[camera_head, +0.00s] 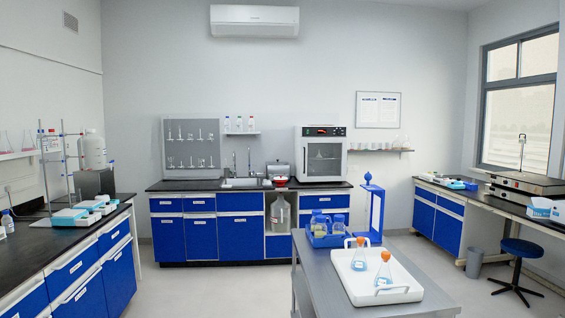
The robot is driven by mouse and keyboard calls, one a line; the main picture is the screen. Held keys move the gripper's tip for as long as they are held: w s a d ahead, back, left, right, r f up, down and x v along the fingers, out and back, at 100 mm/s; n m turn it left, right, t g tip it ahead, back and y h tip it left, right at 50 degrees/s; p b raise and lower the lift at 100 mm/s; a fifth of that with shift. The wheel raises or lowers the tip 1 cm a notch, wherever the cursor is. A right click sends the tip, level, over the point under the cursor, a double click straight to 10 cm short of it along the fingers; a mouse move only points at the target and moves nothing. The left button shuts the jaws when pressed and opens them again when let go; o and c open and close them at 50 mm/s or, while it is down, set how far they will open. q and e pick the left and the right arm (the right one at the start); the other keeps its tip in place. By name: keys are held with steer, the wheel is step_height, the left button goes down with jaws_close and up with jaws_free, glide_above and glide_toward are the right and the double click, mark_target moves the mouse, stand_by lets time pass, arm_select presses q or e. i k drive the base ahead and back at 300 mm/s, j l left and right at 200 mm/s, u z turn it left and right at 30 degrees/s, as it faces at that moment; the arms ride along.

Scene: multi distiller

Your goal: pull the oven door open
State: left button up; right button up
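The white oven (321,154) stands on the black counter against the back wall, right of the sink. Its door (325,159) has a dark window and looks closed. A dark control panel with a red display (322,131) runs along its top. The door handle is too small to make out. Neither of my grippers shows in the head view.
A grey table (430,303) in front carries a white tray (366,290) with two orange-capped flasks and a blue bottle rack (330,240). A blue stand (371,212) is right of the oven's counter. A stool (517,265) stands right. Floor is clear at left centre.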

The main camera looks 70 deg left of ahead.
mark_target(321, 159)
steer(key=j+u, duration=0.1)
steer(key=u, duration=2)
steer(key=i+j+u, duration=0.55)
steer(key=i+u, duration=0.15)
steer(key=i+j+u, duration=0.1)
steer(key=i+u, duration=0.2)
steer(key=i, duration=0.25)
steer(key=i+z, duration=0.25)
steer(key=i, duration=0.6)
steer(key=i+j+z, duration=0.2)
steer(key=i, duration=0.6)
steer(key=i+z, duration=0.1)
steer(key=i, duration=1.6)
steer(key=i+z, duration=0.2)
steer(key=i, duration=0.35)
steer(key=i+j+z, duration=0.1)
steer(key=i+z, duration=0.15)
steer(key=i, duration=0.3)
steer(key=i+j+z, duration=0.2)
steer(key=i, duration=0.35)
